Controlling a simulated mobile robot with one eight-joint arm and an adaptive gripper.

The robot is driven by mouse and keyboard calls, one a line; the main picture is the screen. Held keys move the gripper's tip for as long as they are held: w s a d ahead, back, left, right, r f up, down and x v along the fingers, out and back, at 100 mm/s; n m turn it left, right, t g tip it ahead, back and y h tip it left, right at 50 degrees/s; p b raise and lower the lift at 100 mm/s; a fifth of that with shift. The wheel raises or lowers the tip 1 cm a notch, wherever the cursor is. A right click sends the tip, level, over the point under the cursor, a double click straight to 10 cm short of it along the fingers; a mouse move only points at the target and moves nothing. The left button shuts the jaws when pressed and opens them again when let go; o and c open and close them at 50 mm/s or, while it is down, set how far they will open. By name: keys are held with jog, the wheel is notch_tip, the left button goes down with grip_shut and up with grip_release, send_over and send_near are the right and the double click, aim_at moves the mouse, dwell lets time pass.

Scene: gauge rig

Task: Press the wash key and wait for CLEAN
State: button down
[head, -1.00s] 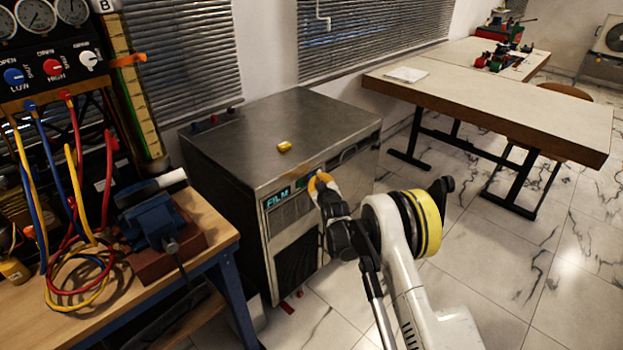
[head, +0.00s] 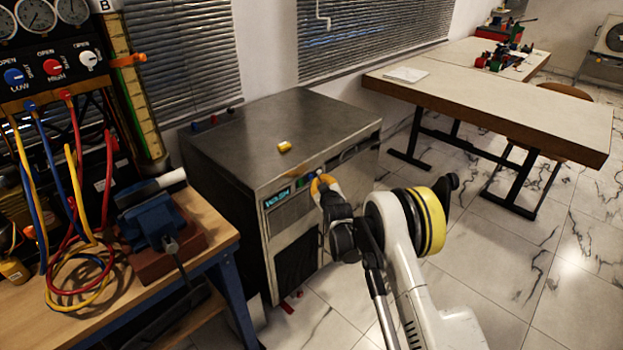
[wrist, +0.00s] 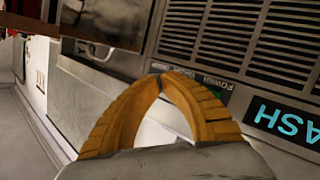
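The grey metal machine (head: 290,130) stands on the floor beside the workbench. Its small front display (head: 277,198) reads WASH in cyan; part of that word also shows in the wrist view, on the display (wrist: 288,120) at right. My gripper (head: 318,180) is at the front panel, just right of the display. In the wrist view my gripper's yellow fingertips (wrist: 162,76) meet, with nothing visible between them. A green key (wrist: 216,82) by a POWER label is just right of the tips. Small labels lie behind the tips. I cannot tell which key is the wash key or whether the tips touch one.
A small yellow object (head: 285,147) lies on the machine's top. A workbench (head: 60,325) with a blue vise (head: 150,220), hoses and a gauge panel is at left. A long table (head: 500,95) stands at back right.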

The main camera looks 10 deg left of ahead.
jog(key=shift+s+d, duration=0.1)
jog(key=shift+d, duration=0.05)
jog(key=s+d, duration=0.1)
jog(key=d, duration=0.1)
jog(key=s+d, duration=0.1)
jog(key=s, duration=0.1)
jog(key=shift+d, duration=0.35)
dwell(0.6)
